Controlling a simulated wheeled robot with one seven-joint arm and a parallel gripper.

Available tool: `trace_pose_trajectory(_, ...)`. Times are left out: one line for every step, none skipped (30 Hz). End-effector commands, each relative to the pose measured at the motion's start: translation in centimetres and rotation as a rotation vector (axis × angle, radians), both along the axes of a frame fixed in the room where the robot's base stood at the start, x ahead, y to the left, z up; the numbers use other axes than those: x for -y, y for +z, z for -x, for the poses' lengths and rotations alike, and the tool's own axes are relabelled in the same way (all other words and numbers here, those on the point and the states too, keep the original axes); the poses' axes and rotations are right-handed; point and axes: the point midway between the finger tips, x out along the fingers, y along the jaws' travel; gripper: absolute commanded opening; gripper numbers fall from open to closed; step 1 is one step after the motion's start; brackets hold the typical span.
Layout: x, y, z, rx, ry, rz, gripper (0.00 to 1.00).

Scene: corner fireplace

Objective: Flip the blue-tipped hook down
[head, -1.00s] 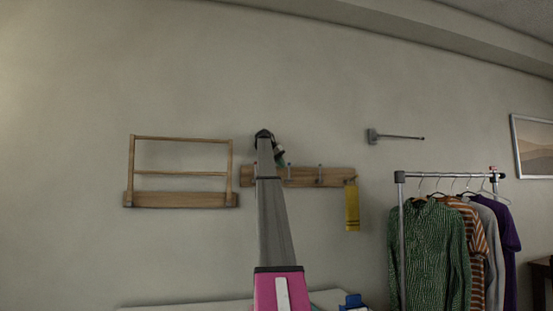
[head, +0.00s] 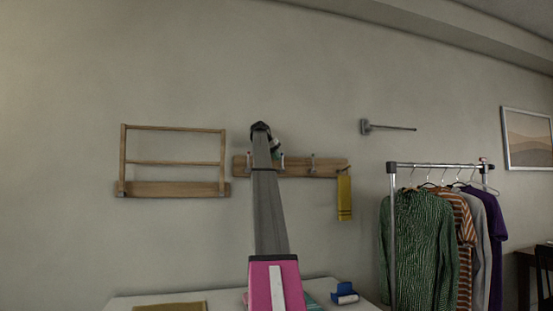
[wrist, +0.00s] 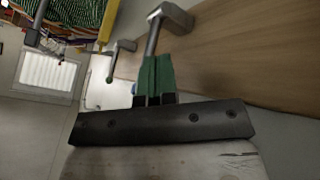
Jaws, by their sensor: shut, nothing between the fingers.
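A wooden hook rail (head: 323,168) is fixed to the wall, and its board fills the right of the wrist view (wrist: 250,50). Metal hooks stand out from it: one (wrist: 168,20) is just beyond my fingertips in the wrist view, and another (wrist: 121,48) is farther left. My gripper (head: 276,152) is at the rail, partly hidden behind my arm in the head view. Its green fingers (wrist: 156,70) are closed together with nothing between them. A small blue spot (wrist: 134,88) shows beside the fingers; I cannot tell whether it is the blue hook tip. Contact with a hook is unclear.
A yellow item (head: 344,198) hangs at the rail's right end. A wooden wall rack (head: 170,189) is to the left, a metal wall rod (head: 390,127) to the upper right. A clothes rack (head: 435,165) stands right. A table (head: 225,290) is below.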

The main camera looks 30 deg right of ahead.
Motion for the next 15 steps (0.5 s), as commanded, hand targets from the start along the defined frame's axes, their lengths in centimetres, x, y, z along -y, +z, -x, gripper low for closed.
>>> trace_pose_trajectory(-0.04,-0.03,0.16,0.013,0.0,0.004,0.0)
trace_pose_trajectory(-0.05,-0.02,0.19,0.022,0.0,0.006,0.0)
trace_pose_trajectory(-0.06,-0.02,0.23,0.034,0.0,0.009,0.0)
trace_pose_trajectory(-0.07,-0.02,0.29,0.042,0.0,0.011,0.0)
trace_pose_trajectory(-0.08,-0.01,0.33,0.051,-0.001,0.013,0.0)
trace_pose_trajectory(-0.09,-0.01,0.37,0.064,-0.001,0.017,0.0)
trace_pose_trajectory(-0.1,-0.01,0.41,0.074,0.0,0.018,0.0)
trace_pose_trajectory(-0.12,-0.02,0.46,0.084,0.0,0.021,0.0)
trace_pose_trajectory(-0.13,-0.02,0.51,0.097,0.0,0.024,0.0)
trace_pose_trajectory(-0.15,-0.02,0.54,0.109,0.0,0.026,0.0)
trace_pose_trajectory(-0.16,-0.01,0.59,0.12,0.0,0.029,0.0)
trace_pose_trajectory(-0.18,-0.01,0.66,0.134,0.0,0.032,0.0)
trace_pose_trajectory(-0.19,-0.01,0.7,0.146,0.0,0.036,0.0)
trace_pose_trajectory(-0.18,0.01,0.69,0.153,0.0,0.037,0.0)
trace_pose_trajectory(-0.19,0.01,0.75,0.16,-0.001,0.039,0.0)
